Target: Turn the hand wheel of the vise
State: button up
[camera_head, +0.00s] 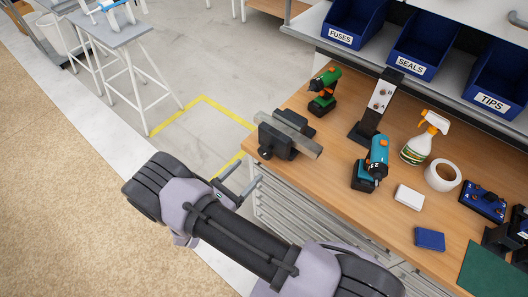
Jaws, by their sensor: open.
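The dark vise (281,140) stands at the left front corner of the wooden workbench, with a grey metal bar (290,134) lying across its top. A small dark round part low on its front side, probably the hand wheel (265,154), is only partly clear at this size. My gripper (249,168) is just off the bench's front edge, to the lower left of the vise. Its two grey fingers are apart with nothing seen between them, and they appear clear of the vise.
Drawers (290,222) lie below. Labelled blue bins (354,22) stand behind.

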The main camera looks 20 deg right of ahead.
aim_at(263, 155)
jog(key=x, duration=1)
jog(key=c, duration=1.3)
jog(key=shift+c, duration=0.2)
jog(key=shift+m+b, duration=0.3)
